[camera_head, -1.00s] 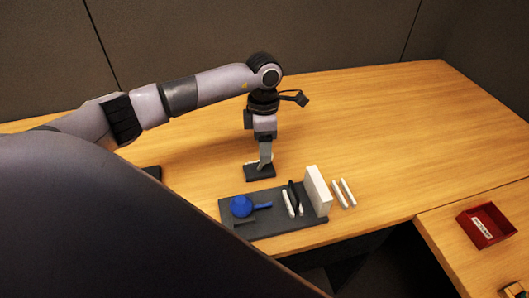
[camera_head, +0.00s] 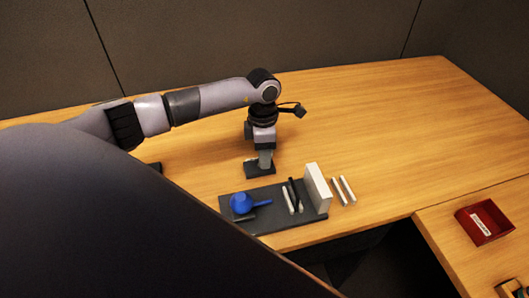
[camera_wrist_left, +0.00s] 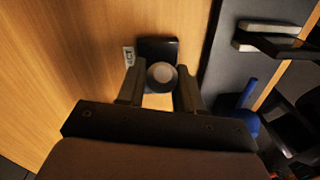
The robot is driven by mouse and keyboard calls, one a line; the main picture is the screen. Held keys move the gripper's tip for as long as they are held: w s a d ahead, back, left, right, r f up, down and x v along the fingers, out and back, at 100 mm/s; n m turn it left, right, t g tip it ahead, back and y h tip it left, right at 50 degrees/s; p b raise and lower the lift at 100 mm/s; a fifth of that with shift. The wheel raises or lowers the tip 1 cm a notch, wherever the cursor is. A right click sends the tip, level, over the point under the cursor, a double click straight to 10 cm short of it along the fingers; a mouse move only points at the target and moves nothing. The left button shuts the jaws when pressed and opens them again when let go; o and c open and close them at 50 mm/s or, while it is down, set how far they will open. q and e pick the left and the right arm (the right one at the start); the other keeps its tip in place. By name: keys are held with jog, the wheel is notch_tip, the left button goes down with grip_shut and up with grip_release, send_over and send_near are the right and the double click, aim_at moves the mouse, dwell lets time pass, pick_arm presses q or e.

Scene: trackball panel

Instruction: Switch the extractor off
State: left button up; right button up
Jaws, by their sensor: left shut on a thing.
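A small dark block (camera_head: 260,172) stands on the wooden desk behind a dark grey tray. In the left wrist view, the dark block (camera_wrist_left: 160,48) carries a round knob (camera_wrist_left: 161,75) with a pale top. A small pale label (camera_wrist_left: 129,56) lies beside it; its writing is too small to read. My left gripper (camera_head: 261,161) points down over the block. In the left wrist view its two fingers (camera_wrist_left: 159,88) are on either side of the knob and shut on it. My right gripper is not in view.
The dark tray (camera_head: 275,222) in front holds a blue round thing with a handle (camera_head: 242,203), pale sticks, a black piece and an upright white block (camera_head: 317,188). Two white sticks (camera_head: 344,190) lie to its right. A red box (camera_head: 484,222) stands farther right. The desk behind is clear.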

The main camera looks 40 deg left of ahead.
aim_at(249, 168)
pick_arm(q)
jog(key=shift+s+a+f+t+h+b, duration=0.1)
jog(key=shift+s+a+t+h+b, duration=0.2)
jog(key=shift+t+h+b, duration=0.35)
jog(key=t+h+b, duration=0.1)
jog(key=b, duration=0.2)
jog(key=s+a+t+h+b, duration=0.1)
jog(key=t+b, duration=0.1)
jog(key=b, duration=0.2)
jog(key=t+h+b, duration=0.1)
jog(key=b, duration=0.2)
jog(key=shift+s+a+f+t+b, duration=0.2)
jog(key=shift+s+f+t+b, duration=0.05)
jog(key=shift+s+f+b, duration=0.1)
jog(key=h+b, duration=0.1)
jog(key=b, duration=0.1)
jog(key=t+b, duration=0.1)
jog(key=b, duration=0.1)
jog(key=shift+s+a+h+b, duration=0.2)
jog(key=shift+s+h+b, duration=0.05)
jog(key=shift+h+b, duration=0.1)
jog(key=shift+s+r+t+h+b, duration=0.15)
jog(key=shift+t+h+b, duration=0.3)
jog(key=shift+b, duration=0.85)
jog(key=o, duration=0.9)
jog(key=shift+a, duration=0.1)
